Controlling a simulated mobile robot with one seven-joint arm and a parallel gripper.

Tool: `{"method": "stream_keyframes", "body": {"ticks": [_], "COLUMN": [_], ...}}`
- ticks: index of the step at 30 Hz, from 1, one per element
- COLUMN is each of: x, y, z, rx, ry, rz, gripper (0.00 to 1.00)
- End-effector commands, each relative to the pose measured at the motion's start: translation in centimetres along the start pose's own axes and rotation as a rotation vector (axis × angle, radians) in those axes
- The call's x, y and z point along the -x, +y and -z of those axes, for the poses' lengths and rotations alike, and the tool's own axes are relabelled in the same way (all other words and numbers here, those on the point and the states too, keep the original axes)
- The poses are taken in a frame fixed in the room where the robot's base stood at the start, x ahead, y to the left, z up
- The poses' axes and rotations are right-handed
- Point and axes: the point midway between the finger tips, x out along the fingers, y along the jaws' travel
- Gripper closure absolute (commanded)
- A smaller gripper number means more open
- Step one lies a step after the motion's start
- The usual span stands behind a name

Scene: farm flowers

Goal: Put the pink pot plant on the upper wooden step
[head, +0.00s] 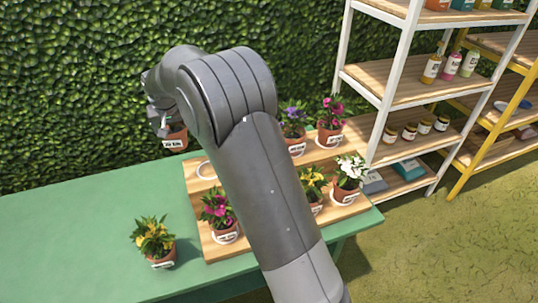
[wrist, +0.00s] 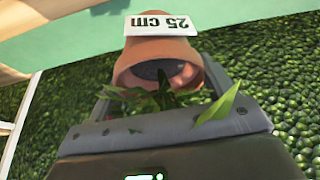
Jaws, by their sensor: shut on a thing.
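My gripper (head: 160,118) is shut on a terracotta pot plant (head: 177,138), held above the table's back edge, left of the wooden steps. In the wrist view this pot (wrist: 150,53) has a white "25 cm" label and green leaves by the jaws; its flower colour is hidden. The upper wooden step (head: 190,170) is the back level, with an empty white ring (head: 206,170) at its left end. A pink pot plant (head: 332,121) stands at its right end, next to a purple one (head: 293,121). Another pink-flowered plant (head: 218,208) stands on the lower step.
A yellow pot plant (head: 154,240) stands on the green table (head: 75,235), whose left part is clear. White (head: 348,173) and yellow (head: 313,183) plants stand on the lower step. Shelves (head: 400,85) rise at right; a hedge (head: 70,80) is behind. My arm hides the steps' middle.

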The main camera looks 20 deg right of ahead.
Motion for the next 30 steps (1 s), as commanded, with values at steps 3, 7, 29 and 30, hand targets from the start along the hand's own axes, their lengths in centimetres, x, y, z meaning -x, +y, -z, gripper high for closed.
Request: {"method": "stream_keyframes", "body": {"ticks": [3,7,29,30], "x": [2.6,5.1,13.1,12.7], "y": [6.3,12.6,30.2,29.7], "z": [-0.7,-2.4,-14.1,-14.0], "rx": [-0.081,-0.165,-0.471,-0.470], "ry": [0.004,0.004,-0.001,-0.002], "rz": [-0.032,-0.066,-0.195,-0.196], "gripper": [0.59,0.59,0.59,0.59]}}
